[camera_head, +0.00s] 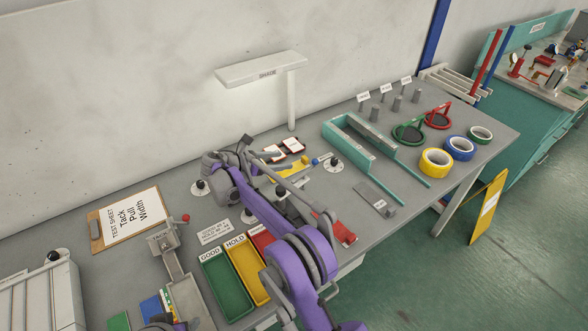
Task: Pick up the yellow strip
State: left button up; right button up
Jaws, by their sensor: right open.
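A narrow yellow strip (168,299) seems to lie among small coloured pieces at the lower left, beside a blue card (151,307). It is small and partly crowded by other pieces. Another yellow piece (287,171) lies mid-table with a blue knob at its right end. My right gripper (272,168), on the purple arm, is open and empty over the table near this second piece; whether it touches it I cannot tell. Part of my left gripper (166,324) shows at the bottom edge below the coloured pieces; its fingers are not clear.
Green (226,284) and yellow (247,272) trays lie left of my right arm; a red one is partly hidden. Tape rolls (435,160) sit right. A lamp-like post (291,100) rises behind.

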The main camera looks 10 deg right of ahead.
aim_at(303, 159)
jog(key=x, duration=0.9)
jog(key=shift+w+f, duration=0.15)
jog(key=shift+f, duration=0.25)
grip_shut()
